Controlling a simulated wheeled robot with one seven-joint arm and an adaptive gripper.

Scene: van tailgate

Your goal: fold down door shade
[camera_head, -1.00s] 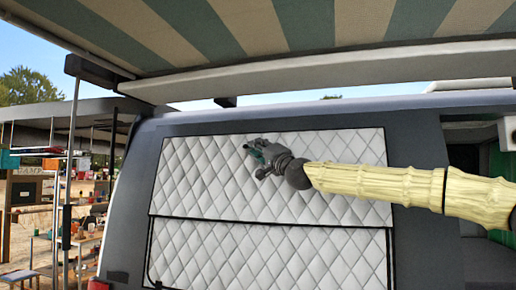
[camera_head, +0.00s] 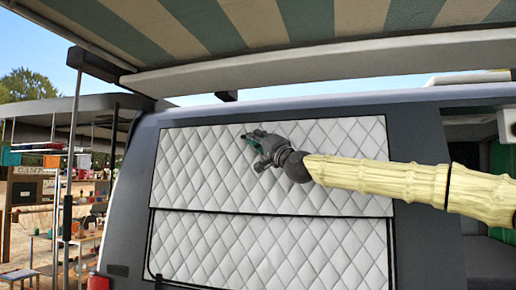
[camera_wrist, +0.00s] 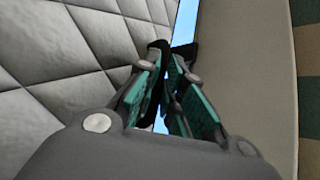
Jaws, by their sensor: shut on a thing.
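The door shade (camera_head: 290,190) is a white quilted panel over the van's tailgate. It has an upper flap above a lower quilted section (camera_head: 275,250), with dark trim between them. My gripper (camera_head: 246,138) is at the upper flap, left of its middle and a little below its top edge. In the wrist view the teal-padded fingers of my gripper (camera_wrist: 170,60) are close together beside the quilted shade (camera_wrist: 70,60). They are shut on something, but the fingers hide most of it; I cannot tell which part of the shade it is.
A striped awning (camera_head: 300,20) with a pale front beam (camera_head: 330,70) hangs just above the van's dark body (camera_head: 425,240). A thin awning pole (camera_head: 72,160) stands at the left, before shelves and a stall. An opening is on the right.

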